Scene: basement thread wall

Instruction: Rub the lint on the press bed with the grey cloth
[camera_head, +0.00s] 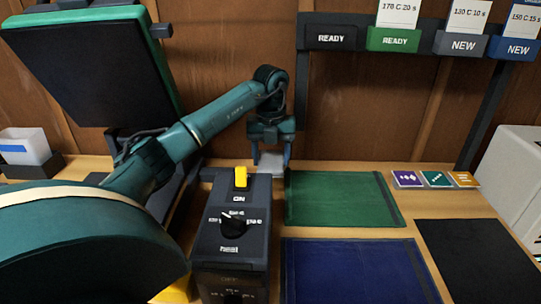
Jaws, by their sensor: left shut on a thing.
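My left gripper (271,153) points down with its fingers shut on a light grey piece, the grey cloth (271,159). It hangs just behind the black control box and beside the green mat's back left corner. The heat press stands at the left with its dark upper platen (95,70) tilted open. Its press bed (168,192) is mostly hidden behind my left arm; only a dark strip shows. I cannot see any lint. My right gripper is not in view.
The control box (235,250) has a yellow switch (240,177) and a dial. A green mat (340,198), blue mat (355,270) and black mat (478,260) lie on the wooden table. Small coloured cards (436,179) lie behind. A rack with labels (393,39) stands over the back.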

